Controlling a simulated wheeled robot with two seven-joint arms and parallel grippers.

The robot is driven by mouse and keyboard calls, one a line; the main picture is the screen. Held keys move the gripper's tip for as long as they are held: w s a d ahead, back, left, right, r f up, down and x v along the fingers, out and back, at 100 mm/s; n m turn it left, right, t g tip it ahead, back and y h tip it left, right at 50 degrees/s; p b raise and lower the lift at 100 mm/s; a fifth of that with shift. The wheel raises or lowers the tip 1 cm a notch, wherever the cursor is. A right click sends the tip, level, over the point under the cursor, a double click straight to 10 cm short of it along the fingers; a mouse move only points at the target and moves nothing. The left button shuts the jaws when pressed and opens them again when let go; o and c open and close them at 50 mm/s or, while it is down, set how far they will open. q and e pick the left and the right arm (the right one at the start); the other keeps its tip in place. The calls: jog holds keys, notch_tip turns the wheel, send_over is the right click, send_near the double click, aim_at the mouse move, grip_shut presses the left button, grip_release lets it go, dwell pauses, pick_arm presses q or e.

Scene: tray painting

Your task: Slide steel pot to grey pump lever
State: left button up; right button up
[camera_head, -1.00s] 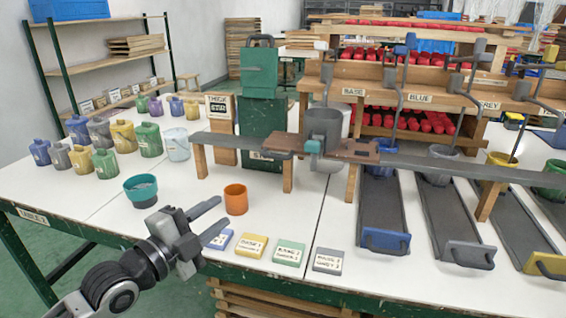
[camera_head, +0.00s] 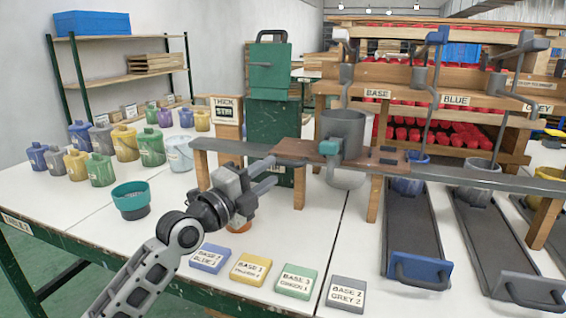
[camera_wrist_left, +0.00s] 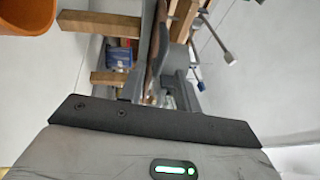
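The steel pot (camera_head: 343,129) is a grey cylinder seated in a brown carriage (camera_head: 390,160) on the long grey rail (camera_head: 445,175). The pot stands near the pump labelled BASE, left of the BLUE pump. The grey pump lever (camera_head: 520,60) is at the far right, by the GREY label (camera_head: 538,106). My left gripper (camera_head: 275,175) is open and empty, in front of and left of the pot, apart from it. My right gripper is out of view.
An orange cup (camera_head: 238,226) is partly hidden below my left gripper. It also shows in the wrist view (camera_wrist_left: 25,12). A teal bowl (camera_head: 132,198) and labelled cards (camera_head: 252,270) lie on the table. Wooden posts (camera_head: 374,199) support the rail. Dark trays (camera_head: 418,235) extend forward at right.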

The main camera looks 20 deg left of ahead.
aim_at(281, 165)
pick_arm(q)
jog(key=shift+x, duration=2.75)
grip_shut()
